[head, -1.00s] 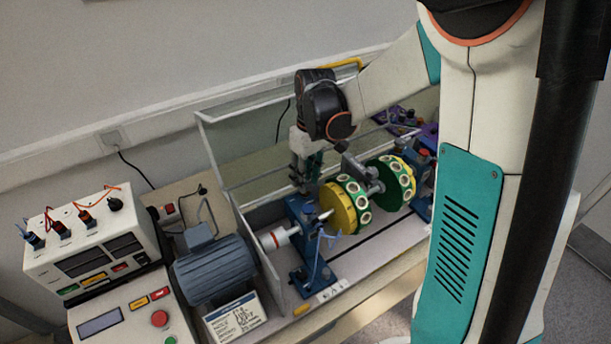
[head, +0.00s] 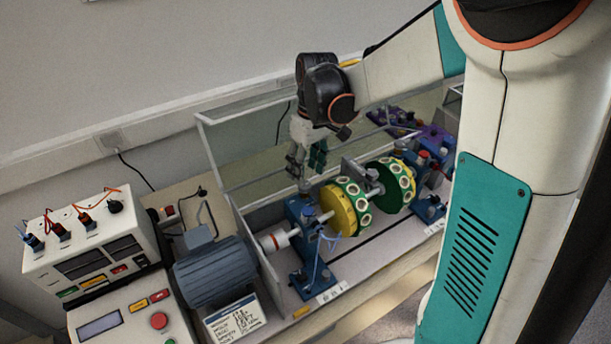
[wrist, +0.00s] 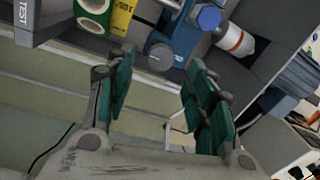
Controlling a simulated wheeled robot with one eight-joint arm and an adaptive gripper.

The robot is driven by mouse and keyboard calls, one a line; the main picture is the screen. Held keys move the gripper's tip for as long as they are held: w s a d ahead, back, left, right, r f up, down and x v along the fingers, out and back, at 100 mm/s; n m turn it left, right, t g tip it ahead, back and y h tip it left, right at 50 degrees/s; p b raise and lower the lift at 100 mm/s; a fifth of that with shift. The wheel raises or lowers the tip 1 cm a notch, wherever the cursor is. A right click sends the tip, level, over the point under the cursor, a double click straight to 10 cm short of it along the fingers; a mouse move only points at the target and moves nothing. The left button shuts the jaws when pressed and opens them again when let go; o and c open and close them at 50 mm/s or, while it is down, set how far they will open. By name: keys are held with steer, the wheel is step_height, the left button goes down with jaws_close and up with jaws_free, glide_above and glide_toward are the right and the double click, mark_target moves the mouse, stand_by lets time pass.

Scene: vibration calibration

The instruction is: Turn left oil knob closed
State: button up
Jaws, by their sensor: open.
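The left bearing stand (head: 300,215) is blue and stands between the motor and the yellow-green disc. On it a blue faceted knob (wrist: 208,17) shows at the top of the wrist view.
The yellow-green discs (head: 345,207) sit on the shaft right of the stand. A blue-grey motor (head: 213,270) and a control box (head: 95,255) stand at left. A clear guard panel (head: 250,150) rises behind my gripper. A second blue stand (head: 428,208) is at right.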

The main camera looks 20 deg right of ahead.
mark_target(309, 182)
step_height(309, 182, up, 8)
steer(key=shift+w+d+r, duration=0.15)
steer(key=shift+w+d, duration=0.05)
steer(key=shift+d, duration=0.25)
steer(key=shift+s, duration=0.1)
steer(key=s+f+m+t+b, duration=0.2)
steer(key=s+t+b, duration=0.1)
steer(key=s, duration=0.6)
steer(key=s+a+f+m+t+h+b, duration=0.1)
steer(key=s+f+m+t+b, duration=0.1)
steer(key=s, duration=0.7)
steer(key=f+t+b, duration=0.1)
steer(key=t+b, duration=0.1)
steer(key=shift+a+f+m+t, duration=0.25)
steer(key=shift+m+t, duration=0.05)
steer(key=shift+s, duration=0.1)
stand_by(1.0)
